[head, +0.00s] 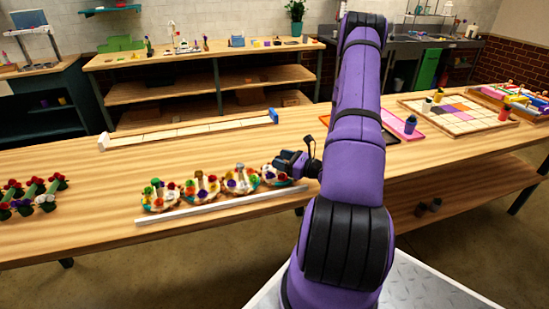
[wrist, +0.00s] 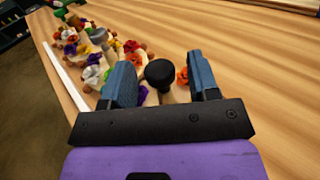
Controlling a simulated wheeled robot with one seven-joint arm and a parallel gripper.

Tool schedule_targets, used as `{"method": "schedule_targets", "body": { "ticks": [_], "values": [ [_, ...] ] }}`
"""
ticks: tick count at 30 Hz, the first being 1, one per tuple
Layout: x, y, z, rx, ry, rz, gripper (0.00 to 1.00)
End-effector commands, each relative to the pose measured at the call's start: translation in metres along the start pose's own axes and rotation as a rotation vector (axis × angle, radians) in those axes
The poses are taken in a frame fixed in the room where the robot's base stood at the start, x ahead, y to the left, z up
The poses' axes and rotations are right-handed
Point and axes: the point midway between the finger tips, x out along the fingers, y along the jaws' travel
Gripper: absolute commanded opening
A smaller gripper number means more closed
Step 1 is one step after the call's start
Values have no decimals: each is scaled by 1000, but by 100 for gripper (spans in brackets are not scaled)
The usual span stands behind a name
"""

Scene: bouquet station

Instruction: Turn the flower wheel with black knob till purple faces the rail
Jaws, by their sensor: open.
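Several round flower wheels stand in a row along a white rail (head: 222,205). The wheel with the black knob (wrist: 159,75) is at the right end of the row (head: 273,178), partly covered by my gripper (head: 284,163). In the wrist view my gripper (wrist: 160,66) is open, with one blue finger on each side of the black knob. I cannot tell whether either finger touches it. An orange flower (wrist: 182,76) shows right of the knob and a purple flower (wrist: 143,95) at its lower left. The rest of this wheel is hidden by the fingers. The rail (wrist: 65,75) runs along the left.
The neighbouring wheels (head: 241,181) stand close on the left. A long pale strip (head: 190,130) lies behind, and a tiled board (head: 460,113) is at the right.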

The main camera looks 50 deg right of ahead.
Motion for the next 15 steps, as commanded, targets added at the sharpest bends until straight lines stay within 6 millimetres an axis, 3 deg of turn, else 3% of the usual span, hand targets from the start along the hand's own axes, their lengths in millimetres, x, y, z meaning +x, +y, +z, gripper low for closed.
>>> {"method": "schedule_targets", "body": {
  "ticks": [6,15],
  "values": [
    [24,0,0,0,1,1,55],
    [30,0,0,1,1,0,55]
  ]
}}
